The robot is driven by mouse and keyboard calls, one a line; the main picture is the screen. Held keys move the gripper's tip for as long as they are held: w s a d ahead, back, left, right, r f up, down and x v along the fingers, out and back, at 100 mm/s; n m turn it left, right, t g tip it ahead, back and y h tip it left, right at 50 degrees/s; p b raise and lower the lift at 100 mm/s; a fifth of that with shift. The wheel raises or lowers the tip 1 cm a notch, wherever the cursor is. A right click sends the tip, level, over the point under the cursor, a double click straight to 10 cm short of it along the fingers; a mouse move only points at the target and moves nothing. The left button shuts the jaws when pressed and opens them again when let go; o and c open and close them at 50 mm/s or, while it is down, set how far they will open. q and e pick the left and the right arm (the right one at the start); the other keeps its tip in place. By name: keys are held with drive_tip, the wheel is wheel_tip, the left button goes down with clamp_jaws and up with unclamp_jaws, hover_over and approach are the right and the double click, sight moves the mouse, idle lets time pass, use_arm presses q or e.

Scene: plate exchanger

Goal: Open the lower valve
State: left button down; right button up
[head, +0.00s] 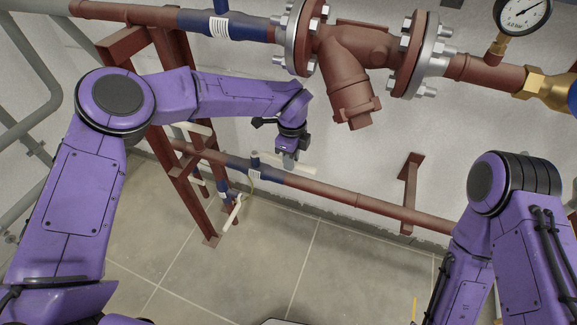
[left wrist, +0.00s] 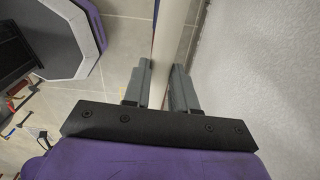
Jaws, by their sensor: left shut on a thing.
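In the left wrist view, the pale bar of the lever (left wrist: 166,45) lies between the two grey fingers of the gripper (left wrist: 166,85). My right arm shows at the right edge of the head view, but its gripper is out of view.
A large red strainer (head: 352,70) with flanges hangs on the upper pipe above the gripper. A pressure gauge (head: 522,14) is at the top right. A red support frame (head: 190,195) stands left of the valve. A second pale lever (head: 233,213) hangs below.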

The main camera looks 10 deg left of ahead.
use_arm(q)
drive_tip(key=shift+w+d+n, duration=0.1)
drive_tip(key=shift+w+n, duration=0.3)
drive_tip(key=shift+w, duration=0.05)
drive_tip(key=shift+r, duration=0.1)
drive_tip(key=c, duration=0.9)
unclamp_jaws()
drive_tip(key=shift+w, duration=0.1)
